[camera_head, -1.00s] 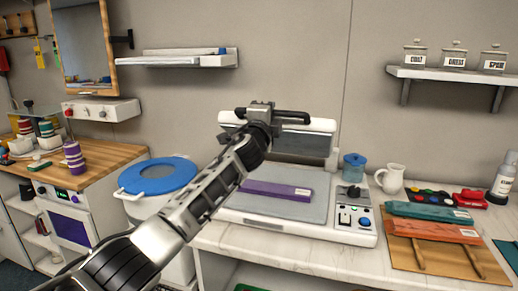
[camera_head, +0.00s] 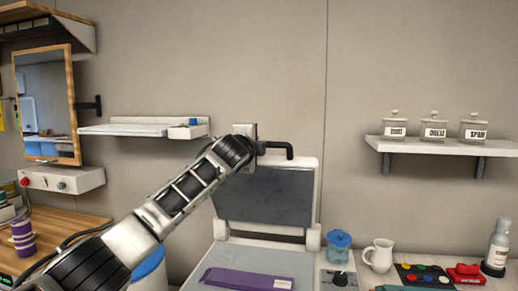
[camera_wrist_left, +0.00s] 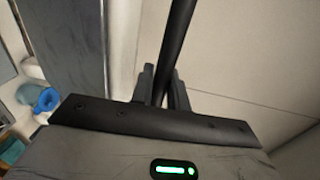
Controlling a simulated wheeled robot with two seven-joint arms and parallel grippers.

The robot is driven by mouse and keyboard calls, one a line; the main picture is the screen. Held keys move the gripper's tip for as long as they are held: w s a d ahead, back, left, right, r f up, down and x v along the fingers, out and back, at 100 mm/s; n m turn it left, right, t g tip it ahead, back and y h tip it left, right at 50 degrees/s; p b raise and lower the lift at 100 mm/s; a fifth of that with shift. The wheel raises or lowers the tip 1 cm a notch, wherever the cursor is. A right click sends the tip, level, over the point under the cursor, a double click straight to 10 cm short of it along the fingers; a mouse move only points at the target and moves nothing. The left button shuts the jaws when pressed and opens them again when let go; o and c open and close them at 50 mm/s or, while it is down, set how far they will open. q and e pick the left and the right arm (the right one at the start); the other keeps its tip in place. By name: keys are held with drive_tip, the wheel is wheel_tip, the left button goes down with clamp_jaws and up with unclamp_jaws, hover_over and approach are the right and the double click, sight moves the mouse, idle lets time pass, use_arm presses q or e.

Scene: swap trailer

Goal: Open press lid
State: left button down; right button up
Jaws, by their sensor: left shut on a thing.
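The press lid (camera_head: 262,195) stands raised, close to upright, at the back of the press base (camera_head: 262,258). Its dark inner plate faces me. The black lid handle (camera_head: 278,146) runs along the lid's top edge. My left gripper (camera_head: 252,145) is at that handle, and my forearm covers the lid's left edge. In the left wrist view the fingers (camera_wrist_left: 163,88) are shut around the dark handle bar (camera_wrist_left: 180,35). A purple folded item (camera_head: 246,279) lies on the press bed. My right gripper is in neither view.
A small shelf (camera_head: 145,128) is on the wall left of the lid. The wall above the lid is bare.

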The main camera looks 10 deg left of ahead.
use_arm(q)
drive_tip(key=shift+w+f, duration=0.1)
idle(0.3)
drive_tip(key=c, duration=1.4)
unclamp_jaws()
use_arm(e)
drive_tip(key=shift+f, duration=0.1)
use_arm(q)
drive_tip(key=shift+s, duration=0.25)
drive_tip(key=s+r+b, duration=0.1)
drive_tip(key=s+b, duration=0.4)
drive_tip(key=s, duration=1)
drive_tip(key=shift+s+a+r, duration=0.15)
drive_tip(key=shift+a, duration=0.3)
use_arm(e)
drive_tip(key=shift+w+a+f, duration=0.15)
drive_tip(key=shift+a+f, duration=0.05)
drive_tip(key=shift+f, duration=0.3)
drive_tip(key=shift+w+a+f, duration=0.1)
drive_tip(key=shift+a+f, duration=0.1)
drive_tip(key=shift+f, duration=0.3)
